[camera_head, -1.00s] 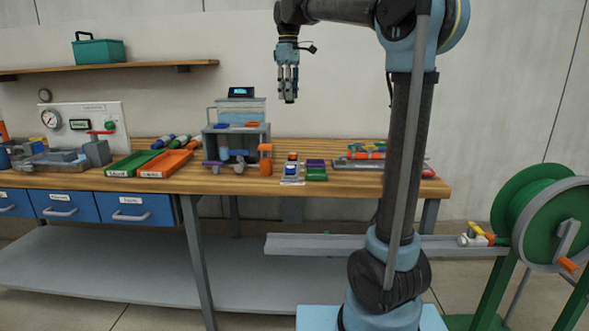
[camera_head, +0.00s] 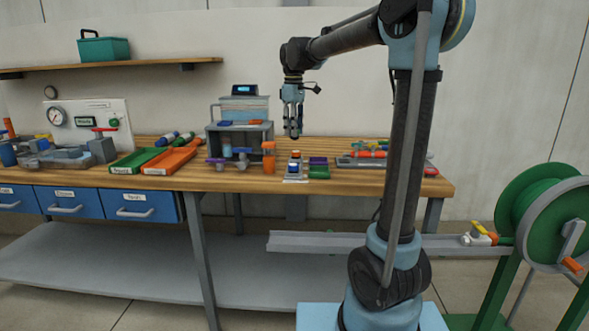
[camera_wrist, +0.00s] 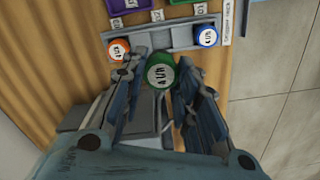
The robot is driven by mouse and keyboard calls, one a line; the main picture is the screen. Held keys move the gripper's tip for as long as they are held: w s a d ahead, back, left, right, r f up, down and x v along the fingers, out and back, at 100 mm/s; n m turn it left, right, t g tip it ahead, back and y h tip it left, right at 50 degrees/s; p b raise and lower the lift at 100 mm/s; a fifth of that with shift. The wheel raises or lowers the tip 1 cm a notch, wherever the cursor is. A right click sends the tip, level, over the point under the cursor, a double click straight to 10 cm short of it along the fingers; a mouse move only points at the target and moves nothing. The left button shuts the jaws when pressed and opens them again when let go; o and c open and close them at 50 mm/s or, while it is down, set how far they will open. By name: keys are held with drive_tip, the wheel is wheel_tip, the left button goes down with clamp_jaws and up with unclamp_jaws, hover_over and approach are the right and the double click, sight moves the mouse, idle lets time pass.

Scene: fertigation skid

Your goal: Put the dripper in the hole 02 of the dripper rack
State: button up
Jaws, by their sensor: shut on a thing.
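My gripper (camera_head: 294,135) is above the bench over the small dripper rack (camera_head: 295,179). In the wrist view my gripper (camera_wrist: 162,88) is shut on a green-topped dripper (camera_wrist: 161,72), its printed face toward the camera. The dripper is just on the near side of the rack (camera_wrist: 181,36), apart from it in the picture; its height above the rack is hard to judge. An orange-topped dripper (camera_wrist: 119,49) sits at the rack's left end and a blue-topped one (camera_wrist: 206,36) at the right. Between them no dripper is seated, by the middle label; the hole itself is unclear.
Purple and green bins (camera_head: 318,168) stand right beside the rack. A grey tray with colored parts (camera_head: 365,160) lies to the right. Air above the rack is clear.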

wheel_tip(320, 180, down, 10)
drive_tip(key=shift+f, duration=0.25)
idle(0.4)
drive_tip(key=o, duration=0.8)
drive_tip(key=shift+f, duration=0.1)
drive_tip(key=shift+c, duration=0.2)
